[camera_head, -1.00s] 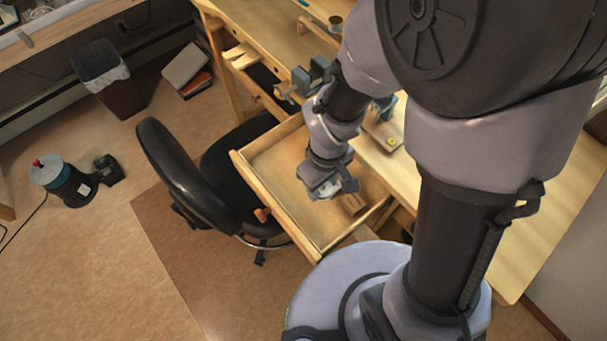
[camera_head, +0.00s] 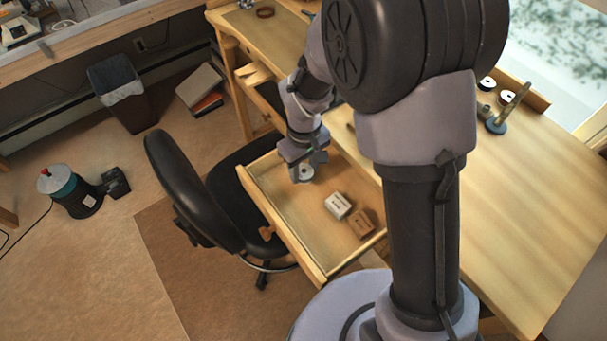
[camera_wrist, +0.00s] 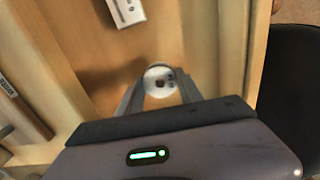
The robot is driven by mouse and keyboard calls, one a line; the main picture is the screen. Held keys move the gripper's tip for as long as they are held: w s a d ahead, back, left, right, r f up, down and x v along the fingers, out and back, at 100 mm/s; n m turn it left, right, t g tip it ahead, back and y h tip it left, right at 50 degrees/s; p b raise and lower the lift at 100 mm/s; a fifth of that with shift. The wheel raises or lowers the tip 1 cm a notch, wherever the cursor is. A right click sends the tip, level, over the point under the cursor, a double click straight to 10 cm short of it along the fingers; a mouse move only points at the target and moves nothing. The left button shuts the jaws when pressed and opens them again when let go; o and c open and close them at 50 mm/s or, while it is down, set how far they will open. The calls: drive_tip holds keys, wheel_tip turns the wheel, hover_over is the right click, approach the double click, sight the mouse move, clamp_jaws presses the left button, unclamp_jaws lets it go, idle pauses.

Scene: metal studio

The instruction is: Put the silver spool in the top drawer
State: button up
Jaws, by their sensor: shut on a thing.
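The silver spool (camera_head: 304,175) is pinched between the fingertips of my gripper (camera_head: 303,167). It also shows in the wrist view (camera_wrist: 158,82) as a pale round disc with a dark centre hole, between the two fingers. The top drawer (camera_head: 290,207) is pulled out of the wooden workbench, and its wooden floor (camera_wrist: 200,45) lies under the spool in the wrist view. My gripper is over the back left part of the drawer. I cannot tell how far the spool is above the floor.
A black office chair (camera_head: 190,190) stands close to the drawer's front left. The workbench top (camera_head: 530,200) is mostly bare on the right.

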sight(303, 175)
drive_tip(key=f, duration=0.1)
drive_tip(key=f+b, duration=0.2)
drive_tip(key=f, duration=0.1)
drive_tip(key=shift+w+a, duration=0.1)
drive_tip(key=shift+w, duration=0.25)
drive_tip(key=shift+r, duration=0.25)
drive_tip(key=shift+f, duration=0.15)
drive_tip(key=o, duration=1.4)
drive_tip(key=shift+c, duration=0.2)
